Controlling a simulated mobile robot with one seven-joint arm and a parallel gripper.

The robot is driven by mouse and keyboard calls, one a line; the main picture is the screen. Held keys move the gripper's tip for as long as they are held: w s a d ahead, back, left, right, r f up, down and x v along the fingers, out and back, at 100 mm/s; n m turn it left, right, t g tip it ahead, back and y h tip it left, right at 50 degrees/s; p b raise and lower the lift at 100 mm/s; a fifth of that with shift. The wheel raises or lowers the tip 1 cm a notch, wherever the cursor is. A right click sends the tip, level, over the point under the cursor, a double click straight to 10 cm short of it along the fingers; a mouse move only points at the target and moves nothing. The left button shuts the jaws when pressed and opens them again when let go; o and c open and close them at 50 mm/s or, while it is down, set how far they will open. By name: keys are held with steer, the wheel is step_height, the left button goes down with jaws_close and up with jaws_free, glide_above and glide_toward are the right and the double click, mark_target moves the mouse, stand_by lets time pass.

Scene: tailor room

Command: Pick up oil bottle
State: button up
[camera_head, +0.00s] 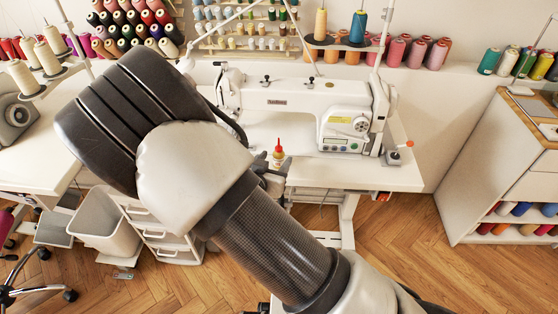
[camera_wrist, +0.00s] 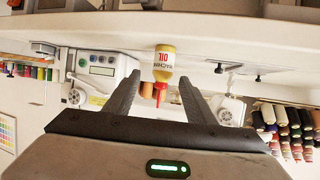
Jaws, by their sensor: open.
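The oil bottle (camera_head: 278,154) is small, with a yellowish body and a red pointed nozzle. It stands upright on the white sewing table (camera_head: 385,172) near its front edge, in front of the sewing machine. In the upside-down wrist view, the bottle (camera_wrist: 163,66) shows its white "OIL" label and lies between the lines of the two dark fingers. My gripper (camera_wrist: 161,84) is open and empty, with one finger to each side of the bottle and no clear contact. In the head view, my gripper (camera_head: 268,167) is beside the bottle, partly hidden by my arm.
The white sewing machine (camera_head: 300,98) stands just behind the bottle. Thread racks (camera_head: 245,28) line the wall. A white bin (camera_head: 104,222) and drawers (camera_head: 165,240) are at left below the table. A cabinet (camera_head: 500,165) stands at right. The wood floor between is clear.

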mark_target(278, 156)
steer(key=x, duration=0.4)
steer(key=shift+w+f, duration=0.1)
steer(key=b+x, duration=0.1)
steer(key=x, duration=0.4)
steer(key=shift+a+f+b, duration=0.1)
steer(key=shift+a+b, duration=0.1)
steer(key=shift+b, duration=0.2)
steer(key=c, duration=1.2)
